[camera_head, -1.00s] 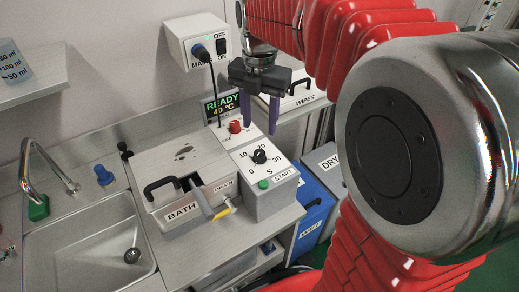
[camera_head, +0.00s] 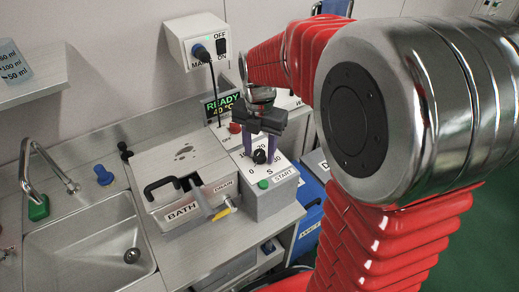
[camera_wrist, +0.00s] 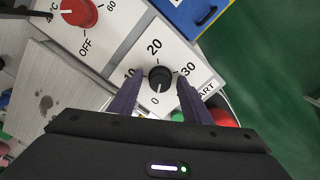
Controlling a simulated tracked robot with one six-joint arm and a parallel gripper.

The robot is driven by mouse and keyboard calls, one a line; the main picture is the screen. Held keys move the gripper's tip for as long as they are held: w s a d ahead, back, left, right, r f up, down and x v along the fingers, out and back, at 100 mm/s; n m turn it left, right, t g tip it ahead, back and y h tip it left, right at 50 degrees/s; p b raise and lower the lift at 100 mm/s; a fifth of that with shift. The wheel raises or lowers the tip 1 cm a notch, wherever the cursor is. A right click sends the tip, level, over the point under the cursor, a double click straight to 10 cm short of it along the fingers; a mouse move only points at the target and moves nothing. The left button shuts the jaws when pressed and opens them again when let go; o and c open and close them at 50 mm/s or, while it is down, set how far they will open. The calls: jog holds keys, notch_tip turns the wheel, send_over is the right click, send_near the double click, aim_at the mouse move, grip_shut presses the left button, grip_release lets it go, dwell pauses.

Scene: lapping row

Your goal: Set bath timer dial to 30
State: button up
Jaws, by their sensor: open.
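The bath timer dial (camera_head: 260,157) is a black round knob on a white panel marked 0, 10, 20 and 30. In the wrist view the dial (camera_wrist: 160,77) shows a white mark that appears to point down toward the 0. My gripper (camera_head: 260,149) is open just above the dial, pointing down. In the wrist view its purple fingers (camera_wrist: 158,92) stand on either side of the knob with gaps; whether they reach down to its height is unclear. In the head view the gripper hides part of the panel's numbers.
A green START button (camera_head: 263,184) sits on the panel's front. A red knob (camera_head: 235,127) marked OFF and 60 is behind the dial. The lidded bath (camera_head: 185,165) stands left, below a READY 40 °C display (camera_head: 222,105). A blue bin (camera_head: 309,215) stands right.

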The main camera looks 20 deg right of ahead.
jog(key=shift+c, duration=0.6)
jog(key=c, duration=0.9)
